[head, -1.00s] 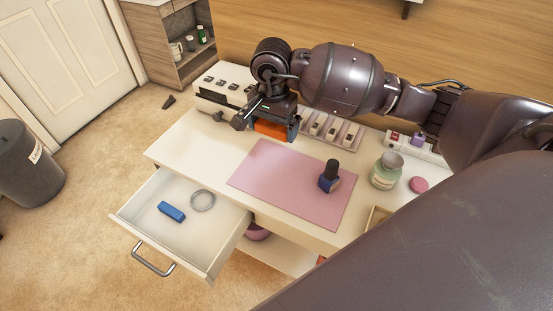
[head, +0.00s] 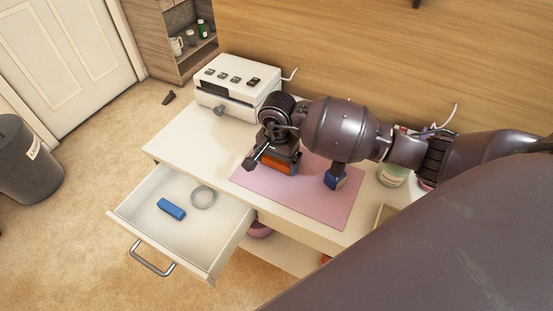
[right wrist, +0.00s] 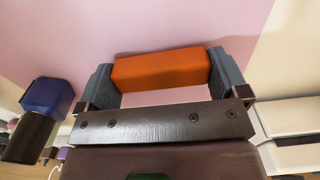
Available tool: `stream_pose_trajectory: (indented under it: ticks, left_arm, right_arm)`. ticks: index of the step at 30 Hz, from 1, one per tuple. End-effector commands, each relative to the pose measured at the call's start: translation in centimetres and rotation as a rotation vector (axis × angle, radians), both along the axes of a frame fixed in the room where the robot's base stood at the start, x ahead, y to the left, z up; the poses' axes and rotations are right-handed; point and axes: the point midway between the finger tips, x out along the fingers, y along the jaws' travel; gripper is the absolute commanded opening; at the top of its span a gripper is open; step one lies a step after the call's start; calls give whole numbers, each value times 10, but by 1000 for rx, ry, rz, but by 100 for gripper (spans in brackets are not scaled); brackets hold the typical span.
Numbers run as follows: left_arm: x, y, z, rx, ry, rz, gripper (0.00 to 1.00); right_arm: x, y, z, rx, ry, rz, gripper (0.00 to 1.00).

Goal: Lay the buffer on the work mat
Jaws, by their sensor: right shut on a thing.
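The buffer, an orange block (head: 278,168), is gripped between the fingers of my right gripper (head: 281,163). In the right wrist view the orange buffer (right wrist: 162,69) spans the gap between the two grey fingers (right wrist: 162,78), with the pink mat beyond it. The pink work mat (head: 300,207) lies flat on the white desk. The buffer is over the back left part of the mat; I cannot tell whether it touches it. My right arm hides part of the mat. My left gripper is not in view.
A dark blue bottle (head: 334,182) stands on the mat, partly behind my arm; it also shows in the right wrist view (right wrist: 45,97). A white machine (head: 238,82) stands behind. The open drawer (head: 145,205) holds a blue block (head: 171,208) and a grey ring (head: 203,196). The mat's front is clear.

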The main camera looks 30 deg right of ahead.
Motion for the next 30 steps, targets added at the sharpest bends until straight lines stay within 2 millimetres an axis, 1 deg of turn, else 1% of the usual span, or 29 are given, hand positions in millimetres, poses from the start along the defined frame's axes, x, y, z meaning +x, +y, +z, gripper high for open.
stream_pose_trajectory:
  ticks: [1, 8, 13, 14, 15, 23, 26, 30]
  left_arm:
    - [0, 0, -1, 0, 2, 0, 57]
    - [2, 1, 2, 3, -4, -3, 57]
    - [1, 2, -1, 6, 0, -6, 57]
    - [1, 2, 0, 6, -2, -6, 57]
    - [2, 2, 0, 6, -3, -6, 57]
    - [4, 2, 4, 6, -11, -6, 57]
    - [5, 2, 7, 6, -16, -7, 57]
    - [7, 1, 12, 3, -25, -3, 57]
  right_arm:
    - [0, 0, -4, 1, 1, 0, 71]
    - [1, 0, -2, 1, -3, 1, 71]
    - [0, 0, -7, -1, -1, 1, 71]
    - [0, 0, -6, 0, -1, 1, 97]
    - [0, 0, -6, 0, -2, 1, 100]
    - [1, 0, -2, 1, -4, 1, 100]
    - [2, 0, 7, -1, -6, 1, 100]
    - [2, -1, 30, -3, -10, 3, 100]
